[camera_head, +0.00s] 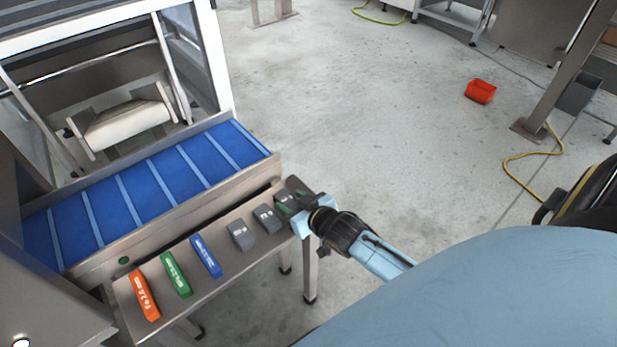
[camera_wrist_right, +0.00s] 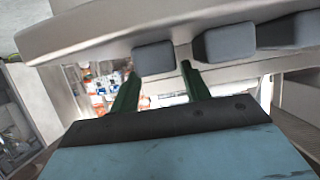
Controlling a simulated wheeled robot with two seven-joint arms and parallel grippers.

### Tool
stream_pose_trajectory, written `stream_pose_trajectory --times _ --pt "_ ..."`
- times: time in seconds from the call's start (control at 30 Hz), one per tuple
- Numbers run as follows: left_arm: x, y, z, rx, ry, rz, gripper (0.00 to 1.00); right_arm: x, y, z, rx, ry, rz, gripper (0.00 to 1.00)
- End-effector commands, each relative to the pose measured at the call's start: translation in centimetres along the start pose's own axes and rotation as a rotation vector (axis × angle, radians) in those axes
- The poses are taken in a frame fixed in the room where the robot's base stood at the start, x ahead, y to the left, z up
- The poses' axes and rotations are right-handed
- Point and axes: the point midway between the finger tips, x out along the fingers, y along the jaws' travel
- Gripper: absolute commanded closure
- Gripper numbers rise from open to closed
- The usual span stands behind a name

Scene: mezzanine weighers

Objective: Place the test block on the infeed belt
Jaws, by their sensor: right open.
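The infeed belt (camera_head: 152,188) is blue with pale cross stripes, in a steel frame; no block is on it. Several blocks lie in a row on the steel shelf in front: an orange block (camera_head: 143,294), a green block (camera_head: 175,275), a blue block (camera_head: 206,257) and grey ones (camera_head: 242,235) (camera_head: 267,219). I cannot tell which is the test block. My right gripper (camera_head: 289,199) is open at the shelf's right end, its green fingers around or just over the last grey block, partly hidden. In the right wrist view, a grey block (camera_wrist_right: 154,58) shows between the fingertips (camera_wrist_right: 160,70). My left gripper is not in view.
A steel guard frame (camera_head: 212,60) stands behind the belt. The belt's side rail (camera_head: 180,222) rises between belt and shelf. The floor between is clear.

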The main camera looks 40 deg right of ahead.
Motion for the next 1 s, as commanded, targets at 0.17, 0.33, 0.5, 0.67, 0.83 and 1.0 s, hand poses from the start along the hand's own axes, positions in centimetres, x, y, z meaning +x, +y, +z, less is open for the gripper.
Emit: stream_pose_trajectory --times 0.17,0.33,0.5,0.67,0.83,1.0 --pt "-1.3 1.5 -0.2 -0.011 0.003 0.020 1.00 -4.1 0.0 -0.1 -0.001 -0.002 0.000 0.53" --pt "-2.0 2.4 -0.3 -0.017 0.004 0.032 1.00 -6.9 0.0 0.0 0.000 -0.002 0.001 0.53" --pt "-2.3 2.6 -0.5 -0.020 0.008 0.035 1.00 -8.5 0.0 0.0 0.000 -0.001 0.000 0.53" --pt "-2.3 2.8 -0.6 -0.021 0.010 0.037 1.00 -8.8 0.0 0.0 0.000 0.000 0.001 0.53" --pt "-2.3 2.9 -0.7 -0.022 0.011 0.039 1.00 -8.8 0.0 0.2 0.000 -0.004 0.001 0.53" --pt "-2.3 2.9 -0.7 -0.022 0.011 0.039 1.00 -8.1 0.4 5.2 -0.010 -0.104 0.015 0.53"
